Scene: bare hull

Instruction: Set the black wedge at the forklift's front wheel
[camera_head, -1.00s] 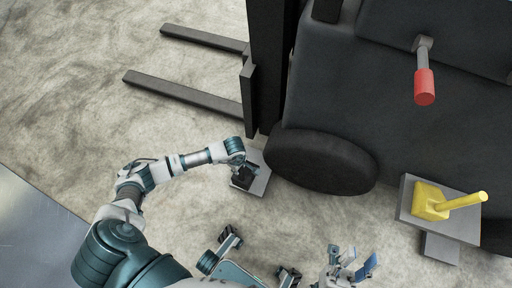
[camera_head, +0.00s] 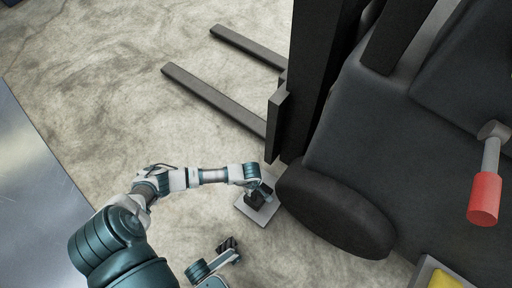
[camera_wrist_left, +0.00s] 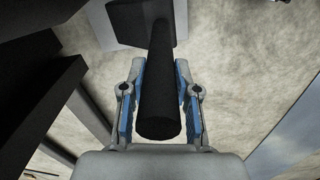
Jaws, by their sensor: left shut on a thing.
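The black wedge (camera_head: 256,199) sits on a pale grey plate (camera_head: 266,213) beside the forklift's front wheel (camera_head: 335,209). A short gap seems to lie between wedge and wheel. My left gripper (camera_head: 264,190) is at the wedge and partly hides it in the head view. In the left wrist view, the wedge's thick black handle (camera_wrist_left: 159,98) stands between the fingers of my left gripper (camera_wrist_left: 160,112), which is shut on it. The wedge's dark body shows beyond, over the pale plate (camera_wrist_left: 108,22).
The forklift's mast (camera_head: 318,80) and two forks (camera_head: 213,98) lie beyond the wheel, the forks low over the floor. A lever with a red grip (camera_head: 485,198) and a yellow thing (camera_head: 444,280) are at right. Stained floor (camera_head: 100,100) is free at left.

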